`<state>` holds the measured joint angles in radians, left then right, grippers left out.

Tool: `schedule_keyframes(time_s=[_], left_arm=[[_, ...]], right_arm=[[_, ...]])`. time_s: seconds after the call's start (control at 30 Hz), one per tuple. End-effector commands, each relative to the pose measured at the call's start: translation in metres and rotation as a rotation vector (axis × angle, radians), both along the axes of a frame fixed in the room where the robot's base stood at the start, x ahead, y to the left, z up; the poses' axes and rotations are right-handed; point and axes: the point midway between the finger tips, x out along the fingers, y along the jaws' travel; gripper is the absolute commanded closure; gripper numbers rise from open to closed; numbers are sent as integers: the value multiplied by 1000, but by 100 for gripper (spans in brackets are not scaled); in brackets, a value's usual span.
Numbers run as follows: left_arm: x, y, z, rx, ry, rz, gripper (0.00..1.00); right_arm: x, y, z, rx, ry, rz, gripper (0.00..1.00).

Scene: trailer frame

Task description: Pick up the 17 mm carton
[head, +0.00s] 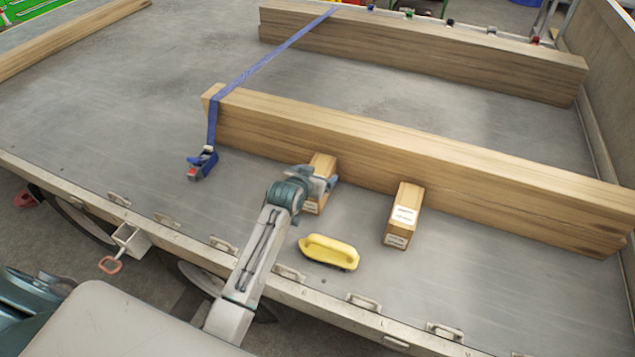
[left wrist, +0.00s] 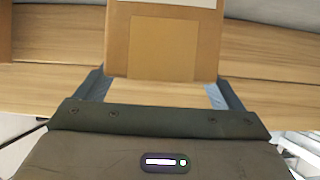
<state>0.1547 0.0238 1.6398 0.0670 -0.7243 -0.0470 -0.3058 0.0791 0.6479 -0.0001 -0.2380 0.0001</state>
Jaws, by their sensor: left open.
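Two brown cartons lie on the grey trailer bed against the long front timber in the head view. One carton (head: 322,165) is partly hidden by my left gripper (head: 320,184). The other carton (head: 404,213) stands to its right with white labels on its top and end. The labels are too small to read, so I cannot tell which is the 17 mm one. In the left wrist view a carton (left wrist: 165,42) fills the space ahead of my open left gripper (left wrist: 158,92), with one finger near each side. Whether the fingers touch it is unclear. My right gripper is not in view.
A yellow-handled tool (head: 329,251) lies just right of my left forearm. The long front timber (head: 450,167) runs behind the cartons. A blue strap (head: 262,66) with a ratchet (head: 202,162) crosses its left end. The bed right of the cartons is clear.

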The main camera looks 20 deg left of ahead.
Motion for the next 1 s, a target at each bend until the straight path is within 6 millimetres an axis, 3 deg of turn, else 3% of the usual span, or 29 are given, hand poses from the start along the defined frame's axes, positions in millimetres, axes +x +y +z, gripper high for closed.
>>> schedule_keyframes(time_s=[0.2, 0.47, 0.8, 0.83, 1.0], left_arm=[[18, -1, -9, 0, -1, 0, 11], [19, -1, -11, 0, 0, 0, 11], [19, -1, -11, 0, 0, 0, 78], [19, -1, -11, 0, 0, 0, 82], [20, -1, -9, 1, -4, 0, 82]], right_arm=[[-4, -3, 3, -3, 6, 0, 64], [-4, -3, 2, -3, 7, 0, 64], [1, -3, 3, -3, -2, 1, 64], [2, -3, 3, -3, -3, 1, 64], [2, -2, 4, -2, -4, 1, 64]])
